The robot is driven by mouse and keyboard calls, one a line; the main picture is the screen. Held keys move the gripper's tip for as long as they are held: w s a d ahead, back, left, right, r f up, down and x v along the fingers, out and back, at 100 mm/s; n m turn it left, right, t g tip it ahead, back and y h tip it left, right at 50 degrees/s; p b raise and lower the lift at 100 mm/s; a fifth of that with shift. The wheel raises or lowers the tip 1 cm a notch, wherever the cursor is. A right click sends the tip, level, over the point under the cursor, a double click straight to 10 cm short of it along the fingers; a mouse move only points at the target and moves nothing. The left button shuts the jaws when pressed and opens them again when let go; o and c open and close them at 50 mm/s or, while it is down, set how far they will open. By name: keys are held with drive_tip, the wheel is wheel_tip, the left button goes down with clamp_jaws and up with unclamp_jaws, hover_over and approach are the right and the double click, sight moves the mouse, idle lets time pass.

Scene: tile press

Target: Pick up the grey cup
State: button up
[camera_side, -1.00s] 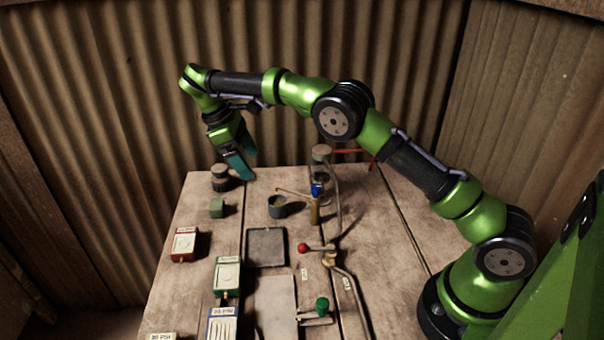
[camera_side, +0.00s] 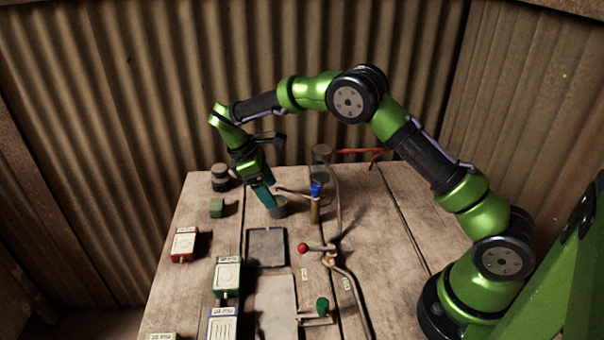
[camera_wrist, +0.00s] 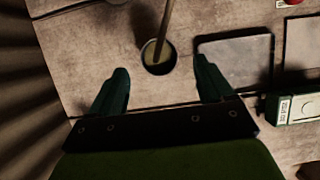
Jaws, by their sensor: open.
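The grey cup (camera_side: 279,209) stands upright on the wooden table, left of the tap with the blue handle (camera_side: 316,190). My gripper (camera_side: 268,205) is just above and beside the cup in the side view, and its teal fingers partly cover it. In the wrist view the cup (camera_wrist: 158,57) lies ahead of my open gripper (camera_wrist: 162,80), roughly centred between the two fingers. A thin spout crosses over the cup's mouth there. Nothing is between the fingers; whether a finger touches the cup I cannot tell.
A square dark tray (camera_side: 266,262) lies in front of the cup. A red-knobbed lever (camera_side: 303,248) and a red box (camera_side: 184,244) are nearer.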

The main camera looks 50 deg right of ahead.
drive_tip(key=shift+x, duration=2.8)
drive_tip(key=shift+c, duration=0.4)
drive_tip(key=shift+r, duration=0.1)
drive_tip(key=c, duration=1.1)
drive_tip(key=shift+r, duration=0.1)
